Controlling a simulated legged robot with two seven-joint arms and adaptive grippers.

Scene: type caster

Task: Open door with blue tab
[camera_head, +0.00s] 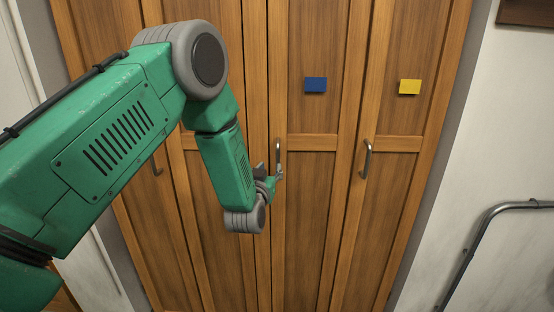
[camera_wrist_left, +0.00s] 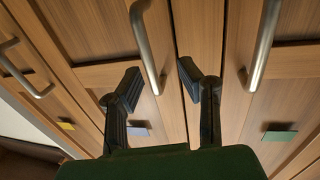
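The door with the blue tab (camera_head: 316,85) is a wooden cabinet door and looks closed. Its curved metal handle (camera_head: 278,155) is at its left edge. My left gripper (camera_head: 279,174) is right at this handle. In the left wrist view my left gripper (camera_wrist_left: 162,76) has its two dark fingers apart. The handle (camera_wrist_left: 147,40) shows between them, with its end near the fingertips; I cannot tell whether they touch it. The blue tab (camera_wrist_left: 137,131) is partly hidden by a finger. My right gripper is not in view.
The door to the right has a yellow tab (camera_head: 409,87) and its own handle (camera_head: 367,158). A green tab (camera_wrist_left: 279,136) and another handle (camera_wrist_left: 262,45) show in the wrist view. A metal rail (camera_head: 480,225) stands by the white wall at right.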

